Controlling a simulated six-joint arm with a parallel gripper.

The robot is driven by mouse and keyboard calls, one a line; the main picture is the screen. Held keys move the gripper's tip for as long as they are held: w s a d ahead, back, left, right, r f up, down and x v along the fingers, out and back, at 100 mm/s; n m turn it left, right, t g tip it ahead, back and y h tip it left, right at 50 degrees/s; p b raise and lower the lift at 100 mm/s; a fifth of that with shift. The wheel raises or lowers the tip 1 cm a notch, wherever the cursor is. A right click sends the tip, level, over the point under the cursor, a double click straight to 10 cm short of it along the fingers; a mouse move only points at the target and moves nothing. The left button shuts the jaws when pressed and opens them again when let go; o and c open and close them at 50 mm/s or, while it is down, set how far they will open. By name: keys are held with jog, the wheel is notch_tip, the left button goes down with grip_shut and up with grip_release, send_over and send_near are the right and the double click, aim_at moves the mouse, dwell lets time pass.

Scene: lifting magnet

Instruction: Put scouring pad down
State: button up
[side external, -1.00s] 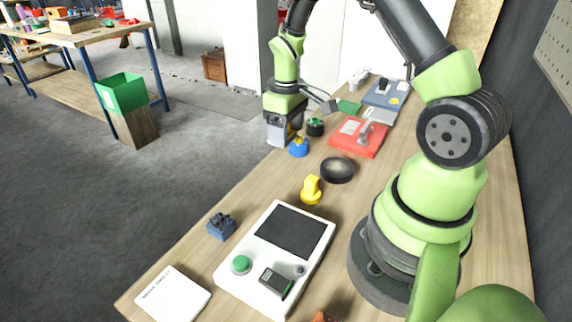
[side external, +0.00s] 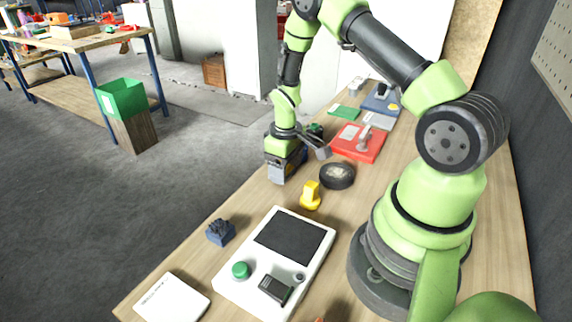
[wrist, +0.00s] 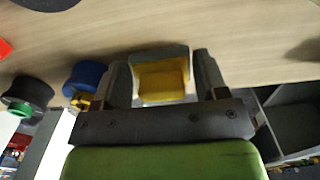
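The scouring pad (wrist: 162,80) appears as a block with a yellow face and a grey layer, between my two fingers in the wrist view. In the side external view my gripper (side external: 284,168) points down near the table's left edge, left of the round black dish and beyond the yellow knob. Whether the pad touches the wooden table (side external: 262,207) cannot be told.
A yellow knob (side external: 310,197) and a round black dish (side external: 337,176) stand close by. A blue knob (wrist: 86,78) and a black-and-green knob (wrist: 27,94) show in the wrist view. A white panel (side external: 255,284), blue block (side external: 221,233) and red plate (side external: 358,143) lie farther off.

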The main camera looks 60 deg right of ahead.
jog(key=o, duration=0.3)
notch_tip(320, 180, up, 13)
jog(key=s+a+r+m+t, duration=0.2)
jog(key=s+a+r+t, duration=0.2)
jog(key=a+r, duration=0.65)
jog(key=s+a+r+m+t+y, duration=0.1)
jog(key=s+a+r, duration=0.1)
jog(key=s, duration=0.3)
jog(key=s+a+r+m+t+y, duration=0.1)
jog(key=s+a+r+t, duration=0.1)
jog(key=s+r, duration=0.3)
jog(key=shift+s+a, duration=0.3)
jog(key=shift+s, duration=0.1)
